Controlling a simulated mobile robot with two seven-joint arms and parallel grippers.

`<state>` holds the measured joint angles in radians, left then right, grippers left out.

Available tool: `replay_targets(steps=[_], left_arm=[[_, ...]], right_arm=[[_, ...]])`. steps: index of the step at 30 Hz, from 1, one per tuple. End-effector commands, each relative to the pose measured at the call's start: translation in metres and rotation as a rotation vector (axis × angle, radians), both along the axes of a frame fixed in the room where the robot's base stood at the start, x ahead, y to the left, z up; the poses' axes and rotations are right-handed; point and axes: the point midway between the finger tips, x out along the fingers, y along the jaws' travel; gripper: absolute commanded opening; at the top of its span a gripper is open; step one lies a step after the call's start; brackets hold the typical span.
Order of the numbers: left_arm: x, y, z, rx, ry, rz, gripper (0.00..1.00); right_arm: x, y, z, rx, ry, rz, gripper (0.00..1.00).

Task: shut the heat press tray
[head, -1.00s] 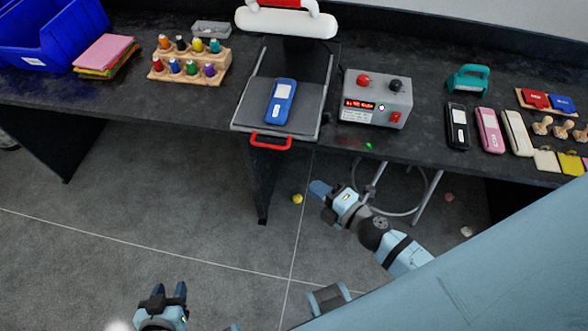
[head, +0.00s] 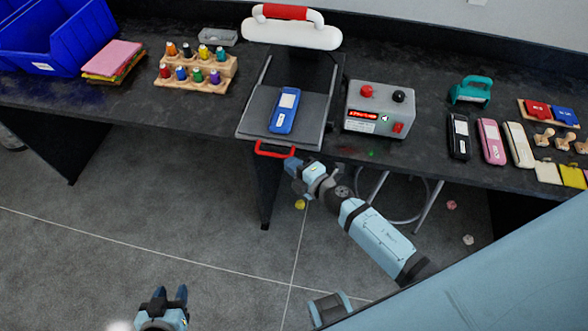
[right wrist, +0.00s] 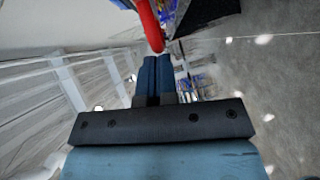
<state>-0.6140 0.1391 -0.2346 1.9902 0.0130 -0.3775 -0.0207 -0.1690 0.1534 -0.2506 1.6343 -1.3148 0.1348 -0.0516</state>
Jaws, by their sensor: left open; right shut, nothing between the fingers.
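The heat press (head: 293,28) stands on the dark bench, with its white upper part and red handle at the back. Its grey tray (head: 306,121) is pulled out toward the bench's front edge, with a blue phone case (head: 284,110) lying on it. The tray's red handle (head: 276,154) hangs at the front edge. My right gripper (head: 292,164) is shut and empty, right at the handle's right end. In the right wrist view, the red handle (right wrist: 149,24) is just beyond the shut fingertips (right wrist: 155,62); I cannot tell whether they touch. My left gripper (head: 170,298) is open, low over the floor.
A control box (head: 379,110) stands right of the tray. A wooden rack (head: 196,72) of coloured spools is to its left, with blue bins (head: 55,40) farther left. Several phone cases, including a black one (head: 459,136), lie to the right. The floor in front is mostly clear.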

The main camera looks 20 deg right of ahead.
Motion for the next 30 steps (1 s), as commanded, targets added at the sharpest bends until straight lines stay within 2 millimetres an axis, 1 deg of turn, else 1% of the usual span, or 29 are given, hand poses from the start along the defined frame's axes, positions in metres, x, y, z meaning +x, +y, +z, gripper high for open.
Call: replay_targets(steps=[8,10,14,18,22,25,30], left_arm=[[0.001,0.000,0.003,-0.002,-0.006,0.000,0.43],[0.001,0.000,0.004,-0.002,-0.006,0.000,0.43],[0.001,0.000,0.006,-0.002,-0.006,0.000,0.43],[0.001,0.000,0.005,-0.001,-0.005,0.000,0.43],[0.001,0.000,0.002,-0.001,-0.004,0.000,0.43],[0.000,0.000,0.000,-0.001,-0.002,0.000,0.43],[0.000,0.000,-0.001,0.000,0.001,0.000,0.43]], right_arm=[[0.000,0.000,0.000,0.000,-0.001,0.000,0.00],[0.004,-0.002,0.001,0.000,-0.001,0.000,0.00],[0.024,-0.016,0.002,-0.002,-0.004,-0.001,0.00],[0.057,-0.038,0.002,-0.003,-0.006,-0.001,0.00],[0.081,-0.054,0.001,-0.002,-0.004,0.000,0.00],[0.092,-0.062,0.001,-0.001,-0.003,0.000,0.00],[0.096,-0.065,0.000,0.001,-0.001,0.000,0.00]])
